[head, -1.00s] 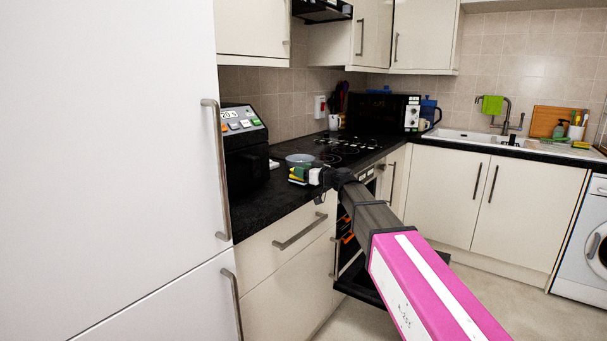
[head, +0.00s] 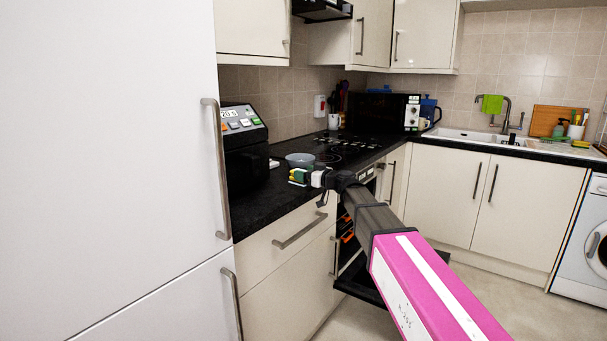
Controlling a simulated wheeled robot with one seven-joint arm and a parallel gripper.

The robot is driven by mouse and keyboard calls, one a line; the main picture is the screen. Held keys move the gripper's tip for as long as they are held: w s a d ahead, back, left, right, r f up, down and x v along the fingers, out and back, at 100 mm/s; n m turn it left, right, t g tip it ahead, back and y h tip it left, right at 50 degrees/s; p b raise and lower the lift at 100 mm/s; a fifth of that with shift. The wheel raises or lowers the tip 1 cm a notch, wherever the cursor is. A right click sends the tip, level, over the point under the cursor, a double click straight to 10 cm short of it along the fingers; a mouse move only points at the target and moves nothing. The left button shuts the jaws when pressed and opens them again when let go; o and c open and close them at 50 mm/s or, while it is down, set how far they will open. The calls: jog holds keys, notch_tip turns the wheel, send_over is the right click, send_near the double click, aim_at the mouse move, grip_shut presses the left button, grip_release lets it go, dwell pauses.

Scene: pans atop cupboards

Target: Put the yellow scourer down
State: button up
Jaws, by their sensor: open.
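The yellow scourer (head: 297,176), with green on it, is small in the head view, at the black worktop near its front edge. My gripper (head: 308,178) is right at its right side, with its white fingers open. At this size I cannot tell whether the fingers still touch the scourer. The scourer looks low against the worktop, but its underside is too small to make out.
A grey-blue bowl (head: 300,160) stands just behind the scourer, and a black appliance (head: 243,140) stands to the left. The hob (head: 345,150) lies behind. The oven door (head: 360,287) hangs open below my arm. Another yellow item (head: 581,145) lies by the sink.

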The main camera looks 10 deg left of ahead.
jog(key=v, duration=1)
jog(key=s+d+f+m+g+h, duration=0.1)
jog(key=s+d+f+m+h, duration=0.15)
jog(key=d+f, duration=0.4)
jog(key=s+d+f+m+g+h, duration=0.2)
jog(key=s+d+f+h, duration=0.15)
jog(key=f, duration=0.65)
jog(key=s+d+f+m+g+h, duration=0.1)
jog(key=s+d+f+m+h, duration=0.1)
jog(key=d+f, duration=0.55)
jog(key=s+d+f+m+g+h, duration=0.1)
jog(key=s+d+f+m+h, duration=0.2)
jog(key=s+d+f, duration=0.3)
jog(key=s+d+f+m+g+h, duration=0.2)
jog(key=s+d+f+h, duration=0.3)
jog(key=d+f, duration=0.3)
jog(key=s+d+m, duration=0.1)
jog(key=d, duration=0.2)
jog(key=shift+g, duration=0.3)
jog(key=shift+s+f+m, duration=0.1)
jog(key=shift+m, duration=0.15)
